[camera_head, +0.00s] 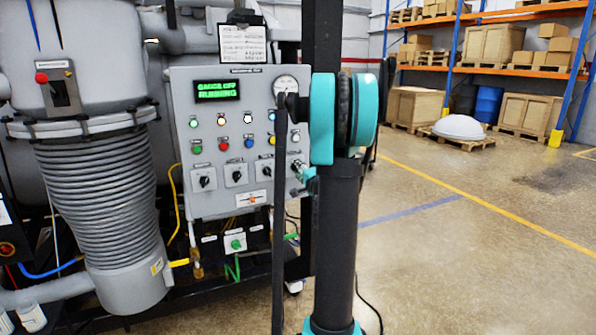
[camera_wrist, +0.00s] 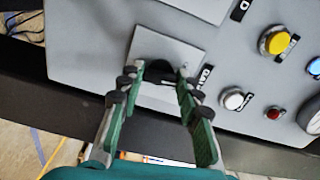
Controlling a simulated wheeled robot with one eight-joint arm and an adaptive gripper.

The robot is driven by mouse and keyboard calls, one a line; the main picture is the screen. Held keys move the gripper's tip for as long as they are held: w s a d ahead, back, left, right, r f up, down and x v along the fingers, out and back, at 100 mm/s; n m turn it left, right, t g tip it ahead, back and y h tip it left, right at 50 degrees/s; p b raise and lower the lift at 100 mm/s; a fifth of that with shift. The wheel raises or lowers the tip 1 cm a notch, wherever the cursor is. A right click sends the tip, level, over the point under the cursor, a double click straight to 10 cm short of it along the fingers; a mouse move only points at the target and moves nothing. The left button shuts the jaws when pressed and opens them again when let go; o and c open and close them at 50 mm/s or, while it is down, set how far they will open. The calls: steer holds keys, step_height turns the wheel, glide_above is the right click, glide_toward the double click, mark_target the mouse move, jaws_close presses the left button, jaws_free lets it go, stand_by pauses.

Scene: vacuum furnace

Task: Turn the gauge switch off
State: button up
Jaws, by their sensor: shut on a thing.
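The gauge switch is a black knob (camera_wrist: 157,72) on a light grey square plate (camera_wrist: 168,48) in the wrist view. A label beside the plate begins with "GAU". My gripper (camera_wrist: 158,76) has its green fingers on either side of the knob and is shut on it. The fingers hide part of the knob, so its pointing direction is not clear. In the head view my gripper (camera_head: 299,170) is at the right edge of the grey control panel (camera_head: 220,130), and my arm hides most of the switch. The green display (camera_head: 217,91) appears to read "GAUGE OFF RUNNING".
Three similar rotary switches, one of them at the left (camera_head: 203,180), stand in the same row. Yellow (camera_wrist: 277,40) and white (camera_wrist: 233,98) lamps and a small red one (camera_wrist: 273,112) are near my fingers. A ribbed grey vessel (camera_head: 100,190) stands left. Open floor lies right.

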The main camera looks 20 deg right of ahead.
steer(key=shift+n, duration=2.2)
steer(key=o, duration=1.2)
steer(key=shift+c, duration=0.2)
steer(key=s, duration=1.2)
steer(key=shift+d, duration=0.2)
